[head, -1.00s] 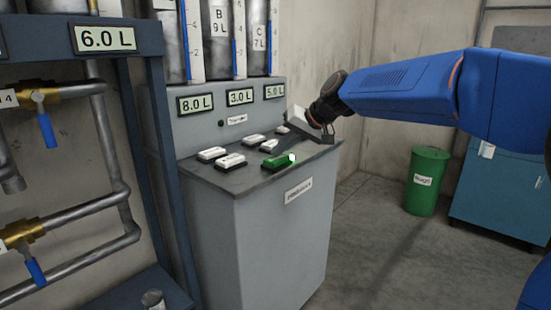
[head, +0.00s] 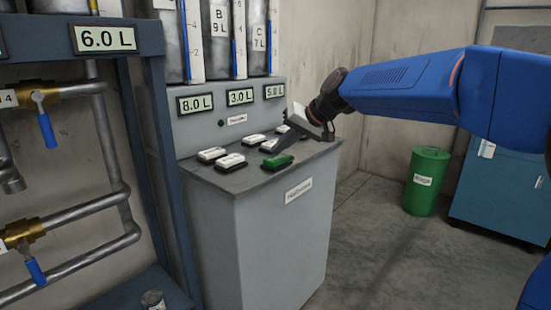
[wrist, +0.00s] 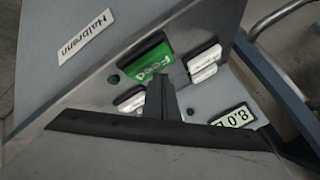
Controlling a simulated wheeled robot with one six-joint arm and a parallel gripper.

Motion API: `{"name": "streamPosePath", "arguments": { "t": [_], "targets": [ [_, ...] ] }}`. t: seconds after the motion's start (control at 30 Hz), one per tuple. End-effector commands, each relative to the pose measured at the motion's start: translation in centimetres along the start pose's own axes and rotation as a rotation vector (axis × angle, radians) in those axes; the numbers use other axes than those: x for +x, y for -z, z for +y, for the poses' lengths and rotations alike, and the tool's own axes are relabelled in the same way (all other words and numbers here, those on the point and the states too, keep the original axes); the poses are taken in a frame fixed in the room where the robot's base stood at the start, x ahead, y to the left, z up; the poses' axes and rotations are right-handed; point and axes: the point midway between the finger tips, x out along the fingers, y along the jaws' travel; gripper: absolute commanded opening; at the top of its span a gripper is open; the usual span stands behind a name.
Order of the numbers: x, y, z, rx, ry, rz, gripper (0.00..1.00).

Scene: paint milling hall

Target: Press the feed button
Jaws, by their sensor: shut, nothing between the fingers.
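The feed button (head: 276,161) is a green key at the front of the grey console top. In the wrist view the green button (wrist: 147,60) shows the word "Feed". My gripper (head: 280,152) is shut and empty, its dark fingers slanting down to the button's far right side. In the wrist view the fingertips (wrist: 160,80) overlap the button's lower edge. I cannot tell whether they touch it. The bright spot of light is not visible on the button now.
Several white buttons (head: 230,161) sit close around the green one on the console top (head: 245,178). Displays (head: 240,97) stand on the panel behind. Pipes with blue-handled valves (head: 47,131) are at left. A green drum (head: 426,180) stands on the floor at right.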

Motion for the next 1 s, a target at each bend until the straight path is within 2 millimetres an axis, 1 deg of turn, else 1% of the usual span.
{"name": "streamPosePath", "arguments": {
  "t": [0.37, 1.0],
  "targets": [
    [-0.3, 0.2, -0.2, -0.001, 0.000, 0.001, 0.00],
    [-3.7, 2.7, -2.7, -0.001, 0.000, 0.001, 0.00]
  ]
}}
